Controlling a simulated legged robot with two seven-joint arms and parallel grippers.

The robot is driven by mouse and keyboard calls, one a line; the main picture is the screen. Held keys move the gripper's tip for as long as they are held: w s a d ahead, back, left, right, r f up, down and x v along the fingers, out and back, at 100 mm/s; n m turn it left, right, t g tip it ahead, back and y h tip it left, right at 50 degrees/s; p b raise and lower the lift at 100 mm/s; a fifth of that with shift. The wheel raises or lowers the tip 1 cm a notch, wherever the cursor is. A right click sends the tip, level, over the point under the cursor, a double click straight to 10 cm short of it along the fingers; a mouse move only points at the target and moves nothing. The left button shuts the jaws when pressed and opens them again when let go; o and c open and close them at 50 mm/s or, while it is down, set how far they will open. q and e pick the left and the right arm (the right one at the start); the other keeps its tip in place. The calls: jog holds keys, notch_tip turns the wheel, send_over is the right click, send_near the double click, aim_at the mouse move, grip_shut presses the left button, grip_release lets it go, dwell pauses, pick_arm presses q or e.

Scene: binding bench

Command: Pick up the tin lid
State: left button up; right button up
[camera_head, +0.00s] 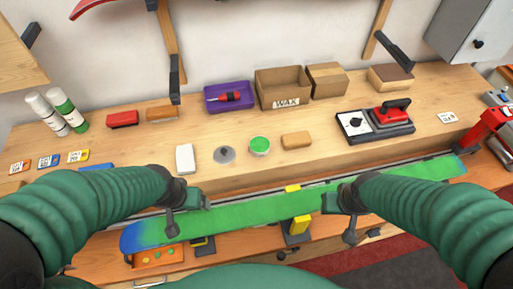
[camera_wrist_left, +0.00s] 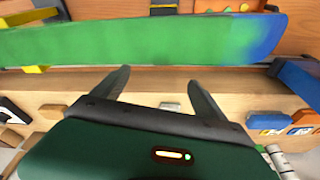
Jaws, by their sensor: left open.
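The tin lid (camera_head: 224,155) is a small grey disc with a raised middle, lying flat on the wooden bench. It sits just left of an open round tin (camera_head: 259,146) with a green top. My left gripper (camera_head: 188,212) is open and empty, in front of the lid and over the ski. Its two fingers stand apart in the left wrist view (camera_wrist_left: 158,84), where I cannot make out the lid. My right gripper (camera_head: 341,217) is over the ski to the right, its fingers apart and empty.
A green and blue ski (camera_head: 260,211) lies along the bench's front on yellow supports. A white block (camera_head: 185,158) is left of the lid, and a tan block (camera_head: 296,140) is right of the tin. A purple tray (camera_head: 229,108) and WAX box (camera_head: 284,99) stand behind.

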aim_at(224, 150)
pick_arm(q)
jog(key=shift+c, duration=0.4)
